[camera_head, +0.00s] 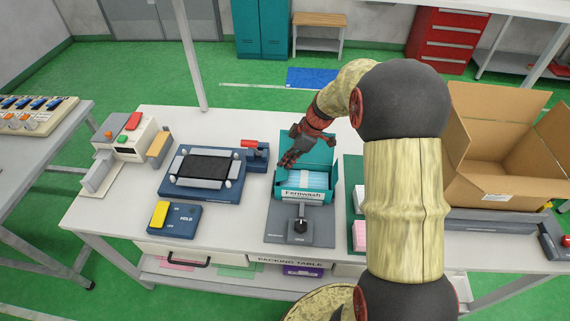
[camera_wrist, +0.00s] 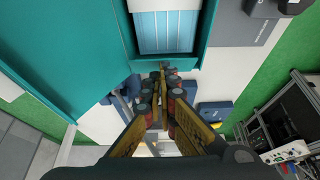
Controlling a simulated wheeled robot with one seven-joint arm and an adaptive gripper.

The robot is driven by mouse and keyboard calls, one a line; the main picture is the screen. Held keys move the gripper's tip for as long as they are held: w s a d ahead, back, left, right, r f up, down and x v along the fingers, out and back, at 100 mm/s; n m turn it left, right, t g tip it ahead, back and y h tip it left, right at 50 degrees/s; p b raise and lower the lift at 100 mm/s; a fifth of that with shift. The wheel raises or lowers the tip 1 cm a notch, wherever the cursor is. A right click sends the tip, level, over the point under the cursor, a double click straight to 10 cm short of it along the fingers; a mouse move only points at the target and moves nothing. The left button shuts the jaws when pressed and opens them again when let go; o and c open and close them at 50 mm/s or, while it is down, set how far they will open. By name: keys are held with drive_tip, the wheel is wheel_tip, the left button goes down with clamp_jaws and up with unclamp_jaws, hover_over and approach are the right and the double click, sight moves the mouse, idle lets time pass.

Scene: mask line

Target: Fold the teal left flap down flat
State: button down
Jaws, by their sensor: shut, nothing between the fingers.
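The teal carton (camera_head: 303,196), labelled "Fernwash", stands on a grey fixture in the middle of the table. Pale blue masks (camera_head: 307,179) lie in it and also show in the wrist view (camera_wrist: 166,32). A large teal panel stands up at its back (camera_head: 319,150) and fills the upper left of the wrist view (camera_wrist: 70,45). The left edge (camera_wrist: 180,63) shows as a narrow teal strip; whether its flap lies flat is unclear. My gripper (camera_head: 287,160) is shut and empty at the carton's left rear. In the wrist view its fingertips (camera_wrist: 163,72) overlap this edge; contact is unclear.
A knob (camera_head: 301,226) stands in front of the carton. Left of it are a red-handled clamp (camera_head: 257,149), a blue frame fixture (camera_head: 202,167) and a HOLD box (camera_head: 172,219). An open cardboard box (camera_head: 490,170) stands at right. My arm hides part of the table.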

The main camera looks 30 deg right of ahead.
drive_tip(key=b, duration=0.1)
drive_tip(key=f+y+b, duration=0.1)
drive_tip(key=b, duration=0.1)
drive_tip(key=shift+s+d+t, duration=0.2)
drive_tip(key=shift+d+t, duration=0.1)
drive_tip(key=shift+d, duration=0.1)
drive_tip(key=shift+s+d+f+b, duration=0.1)
drive_tip(key=shift+b, duration=0.55)
drive_tip(key=shift+s+d+f+b, duration=0.2)
drive_tip(key=shift+d+f+b, duration=0.05)
drive_tip(key=shift+b, duration=0.5)
drive_tip(key=shift+a, duration=0.1)
